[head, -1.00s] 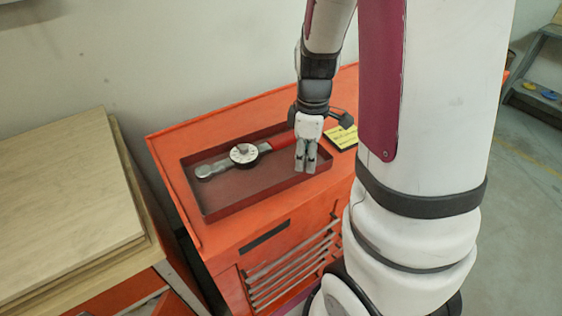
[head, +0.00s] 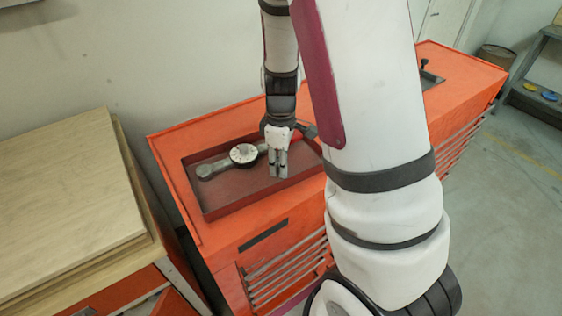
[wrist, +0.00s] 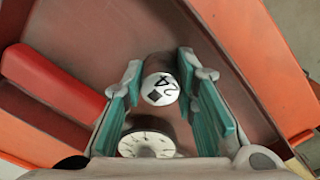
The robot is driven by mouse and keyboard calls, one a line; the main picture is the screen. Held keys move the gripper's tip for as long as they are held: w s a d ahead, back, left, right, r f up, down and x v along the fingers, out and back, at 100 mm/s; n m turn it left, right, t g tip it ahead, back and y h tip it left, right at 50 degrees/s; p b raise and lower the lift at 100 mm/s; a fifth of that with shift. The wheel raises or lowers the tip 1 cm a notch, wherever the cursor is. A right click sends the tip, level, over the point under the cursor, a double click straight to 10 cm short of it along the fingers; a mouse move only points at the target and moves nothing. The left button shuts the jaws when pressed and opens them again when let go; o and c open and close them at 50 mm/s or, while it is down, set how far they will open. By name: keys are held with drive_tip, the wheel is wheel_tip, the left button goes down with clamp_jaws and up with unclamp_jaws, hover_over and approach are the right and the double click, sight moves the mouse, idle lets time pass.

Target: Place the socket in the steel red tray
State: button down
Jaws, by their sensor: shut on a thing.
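My gripper (head: 278,172) points down over the right part of the dark red tray (head: 228,202) on the orange tool cabinet. In the wrist view, the teal-padded fingers (wrist: 160,82) are shut on the socket (wrist: 160,88), a dark cylinder with a white round end marked 24. The socket cannot be made out in the head view. The tray floor (wrist: 110,30) shows behind it in the wrist view. I cannot tell whether the socket touches the floor.
A torque wrench with a round white dial (head: 243,153) lies in the tray, close to the gripper on its left. Its red handle (wrist: 50,95) shows in the wrist view. Wooden boards (head: 70,200) lie at left.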

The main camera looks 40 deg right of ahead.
drive_tip(key=shift+f, duration=0.15)
drive_tip(key=c, duration=1.3)
unclamp_jaws()
wheel_tip(320, 180, up, 11)
drive_tip(key=shift+r, duration=0.2)
drive_tip(key=s+a+r+m+t, duration=0.2)
drive_tip(key=s+a+r, duration=0.2)
drive_tip(key=s, duration=0.1)
drive_tip(key=s+a+r+m+t, duration=0.1)
drive_tip(key=s+a+r+m, duration=0.2)
drive_tip(key=s+a+r, duration=0.1)
drive_tip(key=s+a+r+m+t, duration=0.2)
drive_tip(key=s+a+r+m, duration=0.1)
drive_tip(key=s+r, duration=0.3)
drive_tip(key=shift+a+t, duration=0.3)
drive_tip(key=shift+a, duration=0.15)
